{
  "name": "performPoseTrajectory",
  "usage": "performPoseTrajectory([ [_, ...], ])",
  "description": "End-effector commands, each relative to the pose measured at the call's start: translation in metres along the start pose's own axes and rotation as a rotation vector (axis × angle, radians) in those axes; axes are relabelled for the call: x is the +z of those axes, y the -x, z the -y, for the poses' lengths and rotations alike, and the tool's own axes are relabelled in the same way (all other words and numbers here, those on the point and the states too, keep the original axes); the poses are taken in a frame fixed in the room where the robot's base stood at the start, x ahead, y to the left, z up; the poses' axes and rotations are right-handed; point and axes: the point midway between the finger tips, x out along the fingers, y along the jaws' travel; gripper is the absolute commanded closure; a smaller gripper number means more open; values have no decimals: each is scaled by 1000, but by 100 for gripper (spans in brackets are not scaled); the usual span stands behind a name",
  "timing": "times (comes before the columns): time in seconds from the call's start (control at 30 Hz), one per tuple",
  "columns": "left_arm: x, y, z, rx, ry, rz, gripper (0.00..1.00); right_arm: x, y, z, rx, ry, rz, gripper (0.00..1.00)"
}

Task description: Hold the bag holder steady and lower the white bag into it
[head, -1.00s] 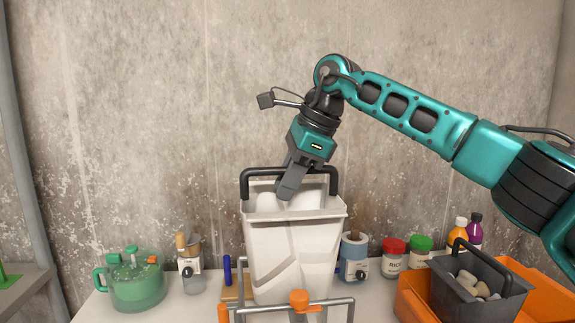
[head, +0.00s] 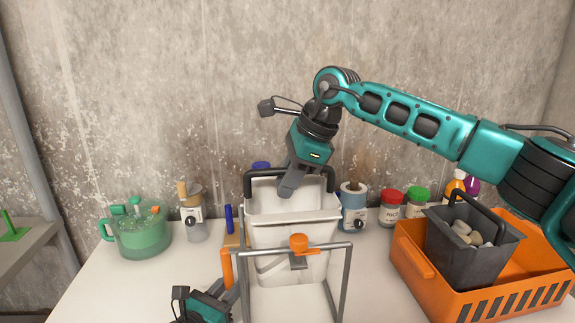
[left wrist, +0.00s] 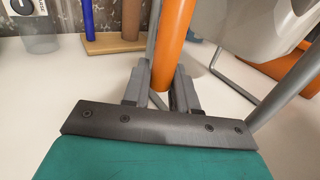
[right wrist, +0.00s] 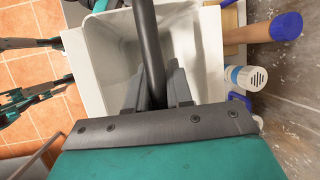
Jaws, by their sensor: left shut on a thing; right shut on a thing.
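The white bag (head: 292,225), a tapered open-topped box shape with a black handle (head: 248,184), is upright within the bag holder (head: 343,285), a grey tube frame with orange parts. Its lower part is behind the holder's front bar. In the left wrist view the bag's underside (left wrist: 245,22) appears above the table. My right gripper (head: 287,190) is shut on the handle, which crosses between its fingers in the right wrist view (right wrist: 158,80). My left gripper (head: 232,290) is shut on the holder's left orange post (left wrist: 173,40). The holder's far side is mostly hidden.
A green pot (head: 142,235) and a blender-like appliance (head: 192,215) stand left on the white table (head: 110,290). Behind right are a blue-white canister (head: 353,208) and jars (head: 391,208). An orange crate (head: 425,275) holding a dark basket (head: 465,255) is at right.

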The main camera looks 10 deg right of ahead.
Motion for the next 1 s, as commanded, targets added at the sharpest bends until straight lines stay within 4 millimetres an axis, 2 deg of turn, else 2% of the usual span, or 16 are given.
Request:
performPoseTrajectory([
  [0.43, 0, 0, 0, 0, 0, 0, 100, -15, -37, -8, 1, -1, 1, 100],
  [0.93, 0, 0, 0, 0, 0, 0, 100, -18, -44, -9, -1, 0, 1, 100],
  [0.97, 0, 0, 0, 0, 0, 0, 100, -18, -44, -9, -1, 0, 1, 77],
  [1.0, 0, 0, 0, 0, 0, 0, 100, -18, -44, -9, -1, 0, 1, 74],
])
